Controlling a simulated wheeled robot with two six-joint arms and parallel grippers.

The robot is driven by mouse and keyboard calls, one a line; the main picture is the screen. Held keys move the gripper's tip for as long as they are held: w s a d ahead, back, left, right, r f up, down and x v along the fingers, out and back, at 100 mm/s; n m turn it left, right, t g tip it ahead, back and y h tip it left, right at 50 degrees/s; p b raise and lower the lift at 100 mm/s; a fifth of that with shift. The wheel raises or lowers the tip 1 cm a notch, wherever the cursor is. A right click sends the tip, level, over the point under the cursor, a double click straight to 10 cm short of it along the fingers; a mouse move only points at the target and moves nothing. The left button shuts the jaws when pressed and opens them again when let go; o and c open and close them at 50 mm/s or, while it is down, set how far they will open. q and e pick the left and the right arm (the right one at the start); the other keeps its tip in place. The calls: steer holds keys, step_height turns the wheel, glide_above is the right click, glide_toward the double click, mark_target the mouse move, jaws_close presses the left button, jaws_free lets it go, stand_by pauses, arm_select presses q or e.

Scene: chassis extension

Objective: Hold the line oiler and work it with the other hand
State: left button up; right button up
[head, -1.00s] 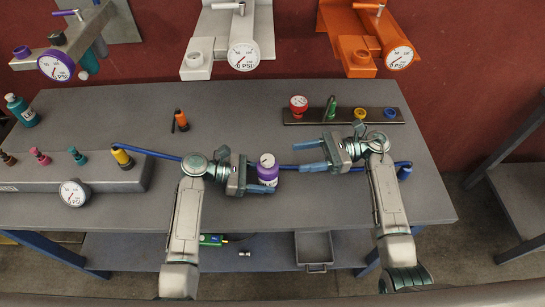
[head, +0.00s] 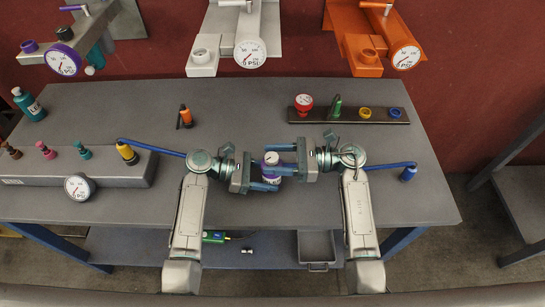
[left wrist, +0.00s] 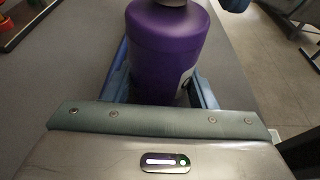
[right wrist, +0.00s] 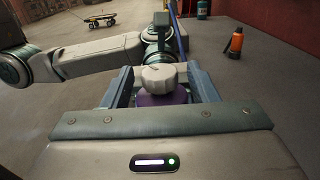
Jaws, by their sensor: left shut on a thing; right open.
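The line oiler (head: 272,179) is a purple bottle with a pale knob (head: 271,158) on top, standing upright near the middle of the bench. My left gripper (head: 265,178) is shut on its purple body; the left wrist view shows the body (left wrist: 168,48) between the fingers. My right gripper (head: 281,158) comes from the right with its fingers around the knob. In the right wrist view the knob (right wrist: 163,78) lies between the open fingers (right wrist: 163,85), with gaps at its sides.
A blue hose (head: 165,152) runs from a yellow fitting (head: 126,153) on the grey manifold (head: 110,170) towards the oiler, and on to a blue fitting (head: 408,174) at right. A rack (head: 385,121) with colored parts lies behind. An orange bottle (head: 186,115) stands at back left.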

steer(key=shift+a, duration=0.35)
steer(key=c, duration=1)
steer(key=shift+o, duration=0.2)
steer(key=n+g, duration=0.2)
steer(key=g, duration=0.2)
steer(key=shift+w+n, duration=0.1)
steer(key=shift+n, duration=0.2)
steer(key=shift+n+g+h, duration=0.7)
steer(key=shift+n+g, duration=0.2)
steer(key=shift+g, duration=0.7)
steer(key=o, duration=1)
steer(key=shift+c, duration=0.2)
steer(key=shift+d, duration=0.1)
steer(key=v, duration=1.2)
